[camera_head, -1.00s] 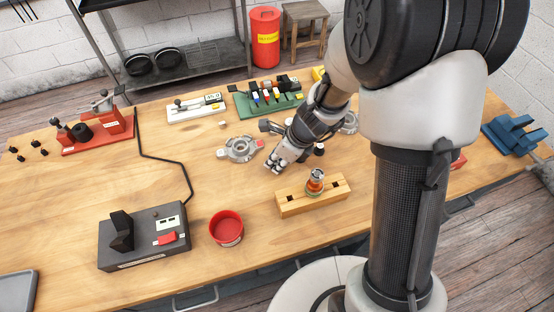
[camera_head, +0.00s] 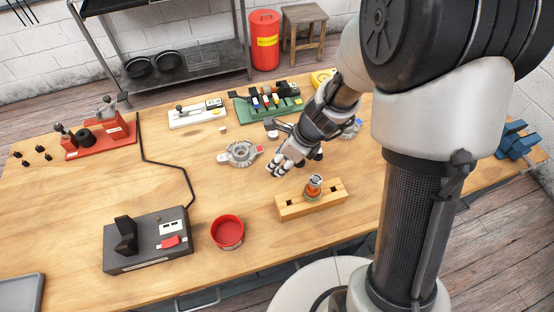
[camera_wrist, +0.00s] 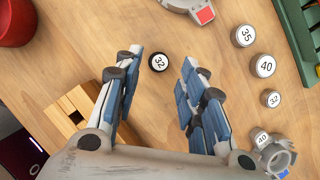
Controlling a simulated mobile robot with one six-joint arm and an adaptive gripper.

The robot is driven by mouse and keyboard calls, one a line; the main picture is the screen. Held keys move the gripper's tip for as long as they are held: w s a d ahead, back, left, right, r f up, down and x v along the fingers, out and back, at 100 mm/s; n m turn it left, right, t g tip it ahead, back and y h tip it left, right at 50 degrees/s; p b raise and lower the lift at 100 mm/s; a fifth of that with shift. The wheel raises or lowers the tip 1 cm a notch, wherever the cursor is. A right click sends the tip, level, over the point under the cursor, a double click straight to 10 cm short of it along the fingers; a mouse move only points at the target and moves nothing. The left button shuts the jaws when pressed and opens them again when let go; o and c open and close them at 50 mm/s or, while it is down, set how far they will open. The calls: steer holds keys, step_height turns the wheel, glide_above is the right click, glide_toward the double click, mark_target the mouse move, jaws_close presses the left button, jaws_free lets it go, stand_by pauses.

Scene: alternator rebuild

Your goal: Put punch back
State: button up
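My gripper (camera_head: 281,170) is over the middle of the table, just behind the wooden block. In the wrist view my gripper (camera_wrist: 160,85) is open, with blue-padded fingers spread wide and nothing held. A small dark round piece with a white "32" label (camera_wrist: 158,62) lies between the fingertips, apart from both; it may be the punch seen from its end, but I cannot tell for sure. Similar round pieces marked 35 (camera_wrist: 244,36), 40 (camera_wrist: 263,66) and 32 (camera_wrist: 271,98) stand to its right. A green rack (camera_head: 243,108) with coloured tools stands at the back.
The wooden block (camera_head: 292,210) holds an upright coppery part (camera_head: 314,187). A red bowl (camera_head: 228,232) and a dark switch box (camera_head: 150,245) are in front. A grey housing (camera_head: 240,153) lies left of my gripper. A red press (camera_head: 100,138) stands at left. The centre left is bare.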

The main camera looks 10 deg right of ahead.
steer(key=s+d+r+n+p, duration=0.1)
steer(key=s+r+n+p, duration=0.1)
steer(key=s+r+n, duration=0.6)
steer(key=s+d+r+n+p, duration=0.1)
steer(key=r+n, duration=0.4)
steer(key=r, duration=0.7)
steer(key=s+d+r+n+t+h, duration=0.2)
steer(key=s+d+r+n, duration=0.3)
steer(key=s+n, duration=0.6)
steer(key=shift+d+r+n+h, duration=0.3)
steer(key=shift+r+n+h, duration=0.1)
steer(key=shift+h, duration=0.4)
